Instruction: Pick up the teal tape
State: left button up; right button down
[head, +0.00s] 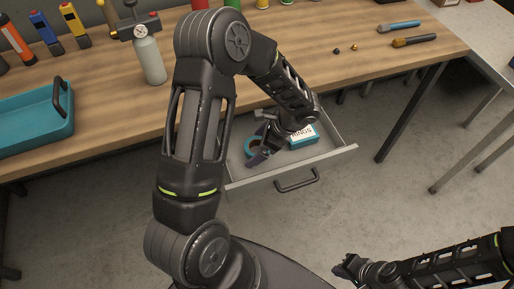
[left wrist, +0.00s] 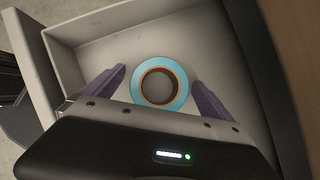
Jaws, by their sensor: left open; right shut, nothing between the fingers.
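The teal tape (left wrist: 160,59) is a ring with an orange-brown inner edge, lying flat on the floor of the open drawer (head: 238,178). In the head view the tape (head: 248,147) is partly hidden by my left gripper (head: 260,143). In the left wrist view my left gripper (left wrist: 158,77) is open, with one purple finger on each side of the tape. No grip on the tape shows, and the fingers' height above the drawer floor is hard to tell. My right gripper (head: 346,268) is shut and empty, low at the bottom right, away from the drawer.
A teal and white box (head: 303,138) with lettering sits in the drawer, right of the tape. The drawer's walls and front handle (head: 297,182) surround the space. The wooden workbench (head: 290,45) above carries a teal tray (head: 35,125), a bottle (head: 149,60) and brushes (head: 413,40).

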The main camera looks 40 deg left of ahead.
pick_arm(q)
jog(key=c, duration=1.5)
